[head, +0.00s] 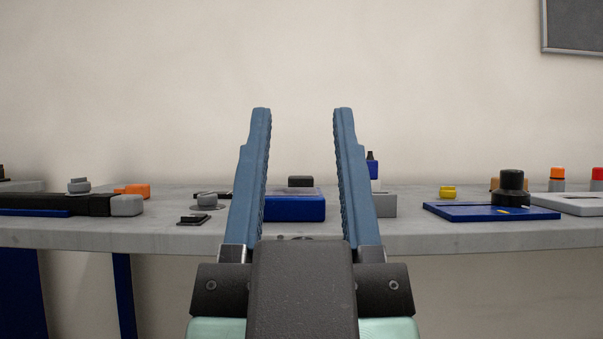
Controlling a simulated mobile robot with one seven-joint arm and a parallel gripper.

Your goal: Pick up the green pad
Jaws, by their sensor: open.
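No green pad can be made out in this view. The fingers and the gripper's dark body cover part of the table (450,239) behind them, so something may be hidden there. Between the fingers, farther back, a blue box (295,209) stands on the table with a small black block (300,181) at its top edge.
A long black object with a grey end (126,206) and an orange piece (135,190) lie at the left. A grey block (384,205) stands right of the fingers. Farther right are a yellow piece (447,192) and a blue plate (470,212) with a black knob (511,186).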

